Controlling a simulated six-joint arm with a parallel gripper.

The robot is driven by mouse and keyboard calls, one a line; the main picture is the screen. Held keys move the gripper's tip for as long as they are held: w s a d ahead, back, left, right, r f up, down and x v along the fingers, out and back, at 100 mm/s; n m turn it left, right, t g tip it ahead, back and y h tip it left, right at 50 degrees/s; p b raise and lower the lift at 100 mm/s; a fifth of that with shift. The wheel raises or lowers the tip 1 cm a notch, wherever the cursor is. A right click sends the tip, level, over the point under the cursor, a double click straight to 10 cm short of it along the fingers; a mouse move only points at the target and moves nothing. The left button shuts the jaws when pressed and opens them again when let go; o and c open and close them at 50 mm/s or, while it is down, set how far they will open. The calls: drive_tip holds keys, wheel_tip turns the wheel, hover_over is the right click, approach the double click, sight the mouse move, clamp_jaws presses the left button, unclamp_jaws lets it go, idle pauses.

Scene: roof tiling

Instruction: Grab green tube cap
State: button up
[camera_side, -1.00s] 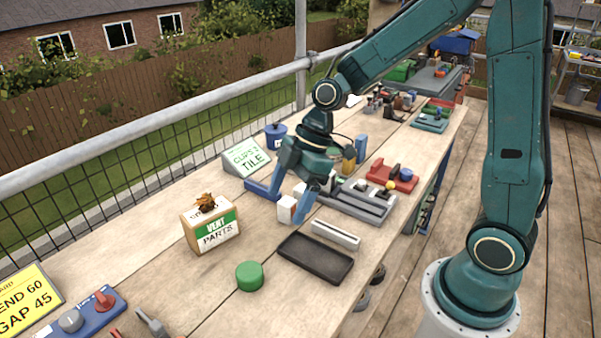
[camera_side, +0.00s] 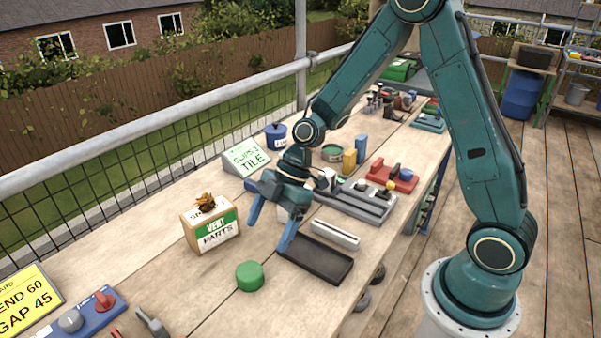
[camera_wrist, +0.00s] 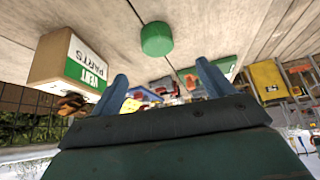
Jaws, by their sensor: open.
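The green tube cap (camera_side: 250,276) is a short round cylinder lying on the wooden bench in the side view, left of the black tray. In the wrist view the green cap (camera_wrist: 156,39) shows at the top centre, beyond and between the two blue fingers. My gripper (camera_side: 270,237) is open and empty, behind and above the cap in the side view, with a clear gap to it. The wrist view also shows the spread fingers of my gripper (camera_wrist: 158,78). Nothing lies between the fingertips.
The vent parts box (camera_side: 212,232) stands left of my gripper. The black tray (camera_side: 316,259) lies right of the cap, with a white bar (camera_side: 335,234) behind it. The blue switch panel (camera_side: 88,316) is at the front left. Bare wood surrounds the cap.

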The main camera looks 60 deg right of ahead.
sight(249, 271)
drive_tip(key=shift+x, duration=3.1)
drive_tip(key=shift+f, duration=0.1)
drive_tip(key=shift+x, duration=2.5)
drive_tip(key=shift+w, duration=0.2)
drive_tip(key=c, duration=1)
drive_tip(key=shift+c, duration=0.2)
wheel_tip(249, 271, up, 20)
